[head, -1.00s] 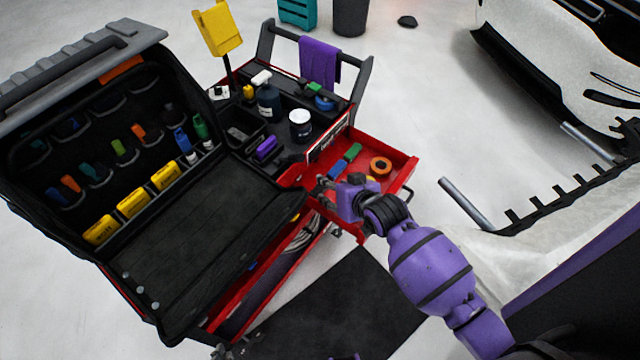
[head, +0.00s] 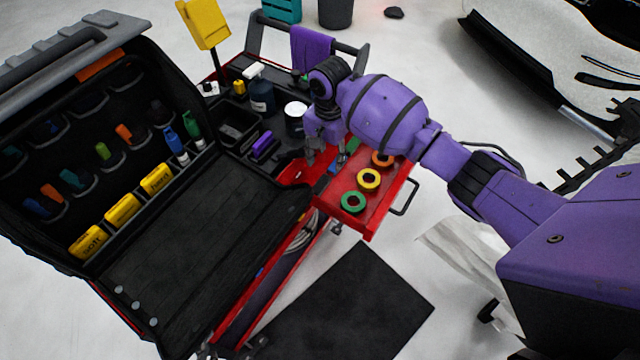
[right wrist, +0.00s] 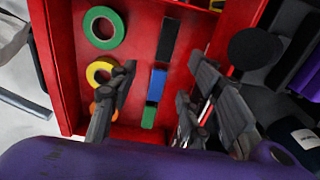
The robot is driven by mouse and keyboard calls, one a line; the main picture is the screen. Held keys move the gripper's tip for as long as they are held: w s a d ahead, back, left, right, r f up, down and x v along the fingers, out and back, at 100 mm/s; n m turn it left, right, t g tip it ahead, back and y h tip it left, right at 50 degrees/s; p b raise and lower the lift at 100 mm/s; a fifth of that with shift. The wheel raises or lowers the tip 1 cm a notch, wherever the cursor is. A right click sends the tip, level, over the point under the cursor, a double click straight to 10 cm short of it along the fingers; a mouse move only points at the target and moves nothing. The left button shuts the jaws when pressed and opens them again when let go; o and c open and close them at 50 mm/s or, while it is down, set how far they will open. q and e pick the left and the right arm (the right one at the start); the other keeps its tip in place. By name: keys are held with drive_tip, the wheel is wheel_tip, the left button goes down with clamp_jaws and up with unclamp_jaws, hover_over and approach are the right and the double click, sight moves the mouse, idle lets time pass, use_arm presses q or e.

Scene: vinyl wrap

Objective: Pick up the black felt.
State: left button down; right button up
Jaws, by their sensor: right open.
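The black felt (right wrist: 168,40) shows in the right wrist view as a flat dark strip lying in the red drawer, in line with a blue piece (right wrist: 157,86) and a green piece (right wrist: 149,117). In the head view I cannot make it out clearly near my gripper. My right gripper (head: 324,158) is over the inner side of the drawer. In the right wrist view its fingers (right wrist: 162,80) are spread and empty, on either side of the blue piece, with the felt just beyond the fingertips. My left gripper is not in view.
Green (head: 353,202), yellow (head: 369,180) and orange (head: 382,158) tape rolls lie in the open red drawer (head: 378,215), beside the strips. The cart top holds bottles and a white-lidded jar (head: 295,118). An open black tool case (head: 190,265) stands at left. A dark mat (head: 350,310) lies on the floor.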

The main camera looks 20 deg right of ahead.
hover_over(324, 180)
drive_tip(key=f, duration=0.4)
drive_tip(key=shift+s+d, duration=0.1)
drive_tip(key=shift+d, duration=0.3)
drive_tip(key=shift+a+f+b, duration=0.25)
drive_tip(key=shift+f+b, duration=0.1)
drive_tip(key=shift+f, duration=1)
drive_tip(key=shift+a+f+b, duration=0.2)
drive_tip(key=shift+f+b, duration=0.1)
drive_tip(key=shift+f, duration=1.05)
drive_tip(key=shift+c, duration=0.3)
drive_tip(key=c, duration=0.8)
